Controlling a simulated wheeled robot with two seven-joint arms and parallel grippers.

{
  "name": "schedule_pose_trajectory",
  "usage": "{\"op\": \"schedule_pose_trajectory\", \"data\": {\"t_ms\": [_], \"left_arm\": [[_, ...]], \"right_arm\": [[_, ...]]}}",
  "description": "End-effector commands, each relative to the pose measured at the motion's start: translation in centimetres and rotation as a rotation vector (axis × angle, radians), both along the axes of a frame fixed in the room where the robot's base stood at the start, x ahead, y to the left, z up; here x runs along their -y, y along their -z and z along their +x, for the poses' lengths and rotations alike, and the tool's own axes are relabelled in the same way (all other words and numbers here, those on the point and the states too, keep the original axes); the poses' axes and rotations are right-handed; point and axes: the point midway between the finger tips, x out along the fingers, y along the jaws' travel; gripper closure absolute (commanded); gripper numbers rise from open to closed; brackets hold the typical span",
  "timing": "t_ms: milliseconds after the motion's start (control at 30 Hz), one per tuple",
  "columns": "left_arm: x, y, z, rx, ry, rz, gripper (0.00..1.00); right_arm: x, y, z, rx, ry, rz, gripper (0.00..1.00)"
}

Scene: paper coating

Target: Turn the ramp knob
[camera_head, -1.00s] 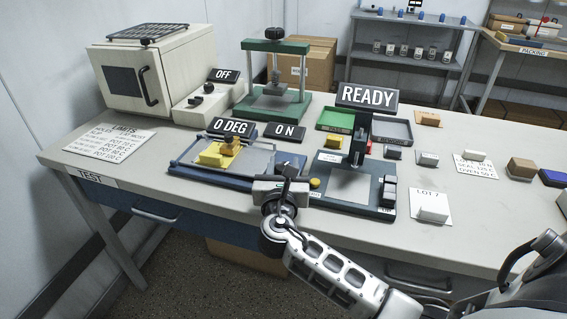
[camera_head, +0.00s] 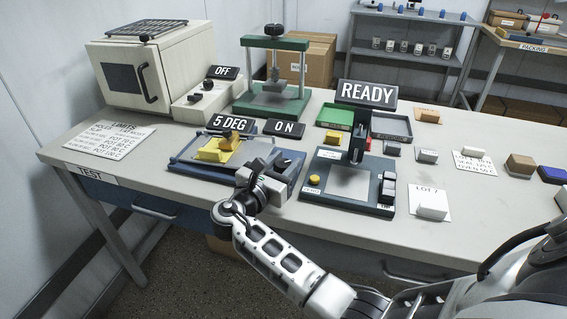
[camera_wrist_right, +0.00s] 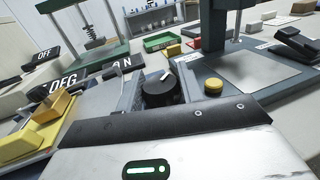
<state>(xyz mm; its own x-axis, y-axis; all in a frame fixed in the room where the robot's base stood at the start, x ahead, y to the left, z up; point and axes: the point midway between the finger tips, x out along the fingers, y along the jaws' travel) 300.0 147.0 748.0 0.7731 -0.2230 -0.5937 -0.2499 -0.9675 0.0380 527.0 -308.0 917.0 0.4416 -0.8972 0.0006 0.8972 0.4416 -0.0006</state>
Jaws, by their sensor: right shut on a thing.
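The ramp knob (camera_wrist_right: 161,91) is black and round with a pale pointer mark, and it shows in the right wrist view between my right gripper's fingers. My right gripper (camera_head: 272,174) is shut on it at the right front of the blue ramp device (camera_head: 186,166). The gripper hides most of the knob in the head view. The ramp's sign (camera_head: 230,124) reads 5 DEG, and the sign beside it (camera_head: 284,129) reads ON. A yellow block (camera_head: 213,152) sits on the ramp plate. My left gripper is not in view.
Close to the right stands a dark press device (camera_head: 330,203) with a yellow button (camera_head: 314,181) and a READY sign (camera_head: 367,93). A green press frame (camera_head: 305,75) stands behind. The table's front edge lies under my right arm.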

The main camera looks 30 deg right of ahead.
Motion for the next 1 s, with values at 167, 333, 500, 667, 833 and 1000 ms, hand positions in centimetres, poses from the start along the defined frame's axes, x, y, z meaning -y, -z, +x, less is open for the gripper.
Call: {"op": "schedule_pose_trajectory", "data": {"t_ms": [167, 333, 500, 667, 833, 1000], "left_arm": [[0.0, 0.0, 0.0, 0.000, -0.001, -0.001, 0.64], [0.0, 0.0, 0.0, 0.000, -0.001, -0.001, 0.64], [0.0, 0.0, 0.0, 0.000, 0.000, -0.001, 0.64], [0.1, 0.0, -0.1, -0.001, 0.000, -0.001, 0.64], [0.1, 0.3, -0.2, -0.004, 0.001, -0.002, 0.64], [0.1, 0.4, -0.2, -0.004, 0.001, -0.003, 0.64]], "right_arm": [[0.0, 0.1, 0.0, -0.001, 0.001, 0.002, 0.85], [0.0, 0.1, 0.0, -0.001, 0.000, 0.003, 0.49], [0.0, 0.1, 0.0, -0.001, 0.000, 0.002, 0.41], [-0.1, 0.1, -0.1, -0.001, -0.001, 0.002, 0.41], [-1.8, 0.2, -0.8, 0.000, -0.003, 0.004, 0.41], [-4.5, 0.2, -2.2, 0.000, -0.002, 0.005, 0.41]]}}
